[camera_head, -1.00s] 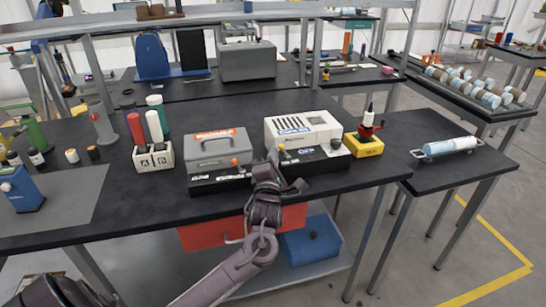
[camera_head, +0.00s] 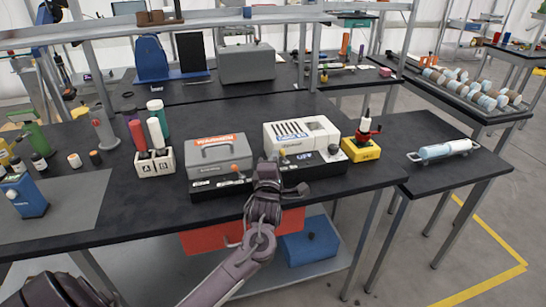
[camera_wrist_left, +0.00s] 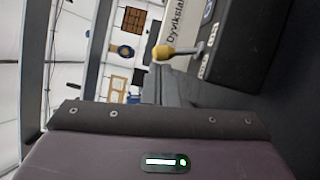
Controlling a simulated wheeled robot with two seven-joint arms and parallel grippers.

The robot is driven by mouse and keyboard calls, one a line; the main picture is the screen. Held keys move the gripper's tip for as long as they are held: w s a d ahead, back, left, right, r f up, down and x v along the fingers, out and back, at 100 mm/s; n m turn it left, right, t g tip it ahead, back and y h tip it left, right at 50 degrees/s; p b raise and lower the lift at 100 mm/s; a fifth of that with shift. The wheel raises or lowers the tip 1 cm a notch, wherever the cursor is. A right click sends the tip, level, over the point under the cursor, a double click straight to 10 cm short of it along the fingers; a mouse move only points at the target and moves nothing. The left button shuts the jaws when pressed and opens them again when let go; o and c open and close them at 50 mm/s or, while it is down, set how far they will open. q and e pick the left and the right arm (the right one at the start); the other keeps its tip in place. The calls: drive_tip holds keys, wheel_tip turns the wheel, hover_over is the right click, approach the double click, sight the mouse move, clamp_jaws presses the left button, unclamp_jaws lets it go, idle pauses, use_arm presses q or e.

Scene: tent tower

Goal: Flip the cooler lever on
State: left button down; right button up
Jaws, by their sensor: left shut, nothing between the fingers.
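The white vented machine with blue lettering (camera_head: 300,134) stands on a black base at the middle of the bench; I take it for the cooler, though its label is too small to read. A dark knob (camera_head: 333,149) shows at the right of its base. My left gripper (camera_head: 268,162) is shut and empty, in front of the base's left part, and hides some of it. In the left wrist view, a lever with a yellow-orange knob (camera_wrist_left: 163,52) sticks out from a black face, apart from the gripper body. I cannot tell which base it belongs to. My right gripper is not in view.
A grey case with an orange label (camera_head: 220,156) stands left of the white machine. A yellow block (camera_head: 361,151) with a red-and-black device stands right. A white A/B holder (camera_head: 155,162) with tubes is further left. The bench front near the gripper is clear.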

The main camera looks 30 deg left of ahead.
use_arm(q)
drive_tip(key=m+p, duration=0.1)
drive_tip(key=p, duration=0.1)
drive_tip(key=w+d+r+m+g+p, duration=0.1)
drive_tip(key=m+p, duration=0.1)
drive_tip(key=r+m+h+p, duration=0.1)
drive_tip(key=p, duration=0.1)
drive_tip(key=shift+w+d+m+g, duration=0.25)
drive_tip(key=shift+m+g, duration=0.05)
drive_tip(key=shift+g, duration=0.1)
drive_tip(key=shift+w+d+m+g+p, duration=0.25)
drive_tip(key=shift+w+m+g+p, duration=0.2)
drive_tip(key=shift+m, duration=0.35)
drive_tip(key=shift+s+f, duration=0.15)
